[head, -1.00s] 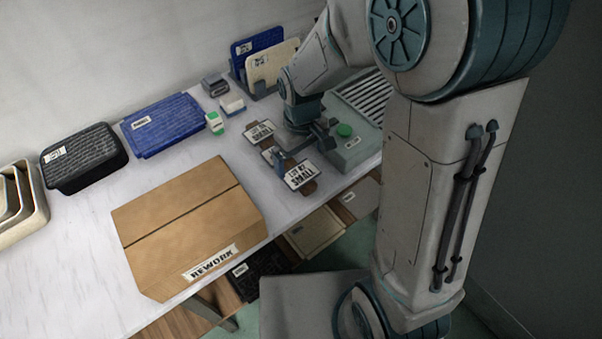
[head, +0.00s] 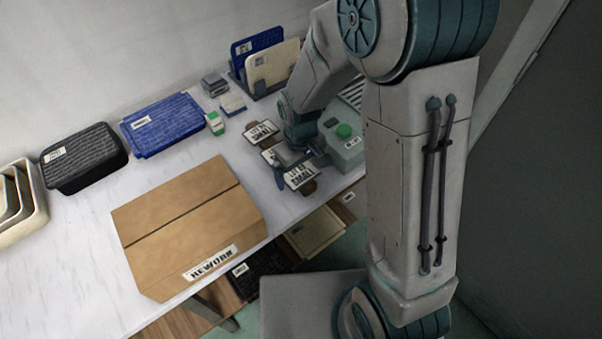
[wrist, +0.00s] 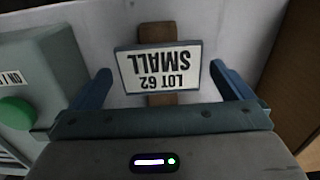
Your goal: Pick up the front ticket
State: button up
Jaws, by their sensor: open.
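The front ticket (head: 303,177) is a white card with a dark border and the print "LOT 62 SMALL". In the wrist view the ticket (wrist: 163,60) is upside down and lies between my two blue fingers. My gripper (wrist: 160,76) is open, with a gap to the ticket on each side.
A grey-green box with a green button (head: 344,131) is close on the right. A cardboard box (head: 190,225) fills the bench's front left.

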jog(key=shift+f, duration=0.15)
jog(key=c, duration=0.9)
